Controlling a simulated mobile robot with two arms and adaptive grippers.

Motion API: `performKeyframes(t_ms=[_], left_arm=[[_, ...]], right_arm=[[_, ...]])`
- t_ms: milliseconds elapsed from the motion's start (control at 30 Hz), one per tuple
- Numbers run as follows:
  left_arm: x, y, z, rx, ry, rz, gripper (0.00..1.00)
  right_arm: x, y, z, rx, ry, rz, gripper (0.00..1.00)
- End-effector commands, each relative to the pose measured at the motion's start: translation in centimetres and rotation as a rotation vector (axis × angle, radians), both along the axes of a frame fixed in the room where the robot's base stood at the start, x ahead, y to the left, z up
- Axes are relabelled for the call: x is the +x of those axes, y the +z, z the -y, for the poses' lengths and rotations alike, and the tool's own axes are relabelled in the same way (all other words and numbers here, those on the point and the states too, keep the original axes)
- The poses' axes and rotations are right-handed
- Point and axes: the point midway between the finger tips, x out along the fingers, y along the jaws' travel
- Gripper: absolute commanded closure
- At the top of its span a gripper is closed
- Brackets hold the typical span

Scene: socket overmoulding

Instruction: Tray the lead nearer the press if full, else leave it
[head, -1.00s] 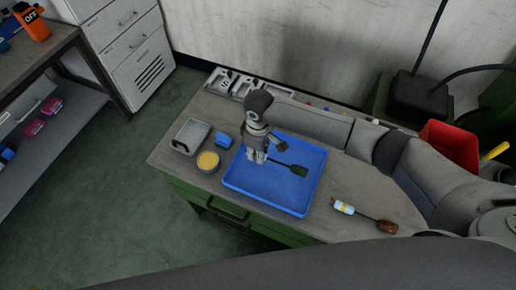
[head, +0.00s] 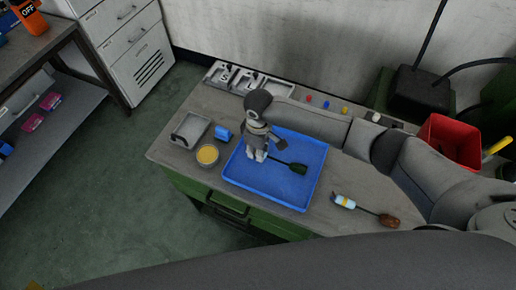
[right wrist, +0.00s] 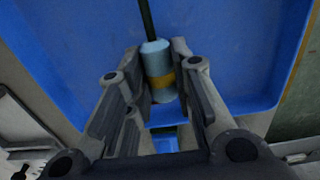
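A lead with a dark green moulded end (head: 299,168) lies over the blue tray (head: 305,200). Its light blue handle with a yellow band (right wrist: 161,72) shows between my right fingers in the right wrist view, with a finger pad close against each side. My right gripper (head: 255,156) points down inside the tray and hides that handle in the head view. It looks shut on it; contact with the tray floor is unclear. A second lead (head: 343,202), with a pale banded handle and brown moulded end (head: 389,221), lies on the bench right of the tray. My left gripper is out of view.
Left of the tray are a grey open box (head: 190,130), a small blue block (head: 222,133) and a round yellow-filled pot (head: 207,155). A red bin (head: 450,140) and dark machine (head: 418,92) stand right. Small coloured pieces (head: 326,104) lie behind my arm.

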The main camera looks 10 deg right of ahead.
Motion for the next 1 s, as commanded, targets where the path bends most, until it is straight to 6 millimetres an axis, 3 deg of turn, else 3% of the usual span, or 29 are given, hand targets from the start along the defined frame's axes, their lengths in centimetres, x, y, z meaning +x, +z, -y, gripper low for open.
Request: performKeyframes(t_ms=[33,167,567,1000], left_arm=[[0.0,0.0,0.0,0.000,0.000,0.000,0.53],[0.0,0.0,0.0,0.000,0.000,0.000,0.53],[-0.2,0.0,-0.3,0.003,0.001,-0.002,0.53],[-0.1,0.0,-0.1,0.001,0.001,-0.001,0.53]], right_arm=[[0.0,0.0,0.0,0.000,0.000,0.000,0.70],[0.0,0.0,0.0,0.000,0.000,0.000,0.53],[0.0,0.6,0.0,0.001,0.000,0.001,0.53],[0.0,9.0,0.1,0.001,0.001,0.003,0.53]])
